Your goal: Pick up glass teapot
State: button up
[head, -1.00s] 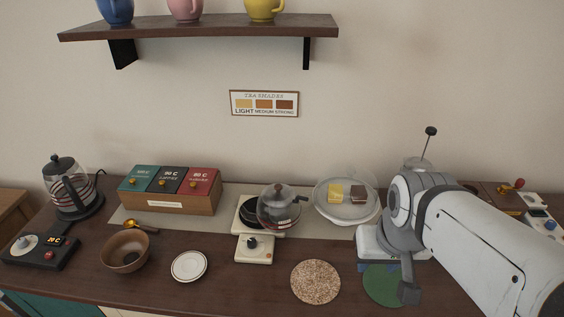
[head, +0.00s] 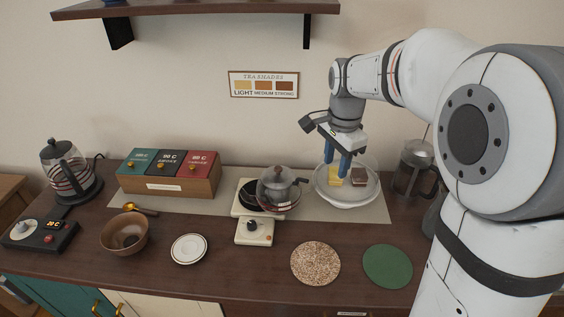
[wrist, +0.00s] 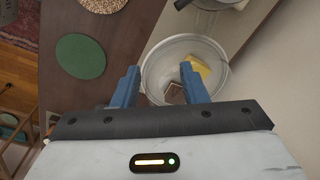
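My gripper (head: 338,170) has two blue fingers pointing down over the plate to the right of the teapot. In the wrist view my gripper (wrist: 168,88) shows its fingers spread apart with nothing between them touching. Part of a pot-like shape shows at the top edge of the wrist view, too cut off to tell.
A clear plate (head: 350,202) holds yellow and brown cake pieces below my gripper. A French press (head: 412,170) stands to its right. A cork mat (head: 315,263) and a green mat (head: 387,266) lie in front. A tea box (head: 168,174) and kettle (head: 66,172) stand left.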

aim_at(313, 178)
jog(key=w+a+f+m, duration=0.1)
jog(key=w, duration=0.1)
jog(key=w+a+f+m, duration=0.1)
jog(key=w+a+m, duration=0.1)
jog(key=w+a+f+m, duration=0.1)
jog(key=w, duration=0.2)
jog(key=shift+w+a+f+g, duration=0.1)
jog(key=shift+a+f+g, duration=0.1)
jog(key=shift+f+g, duration=0.15)
jog(key=shift+m, duration=0.3)
jog(key=f, duration=0.8)
jog(key=shift+s, duration=0.25)
jog(key=shift+r, duration=0.1)
jog(key=shift+c, duration=0.6)
grip_shut()
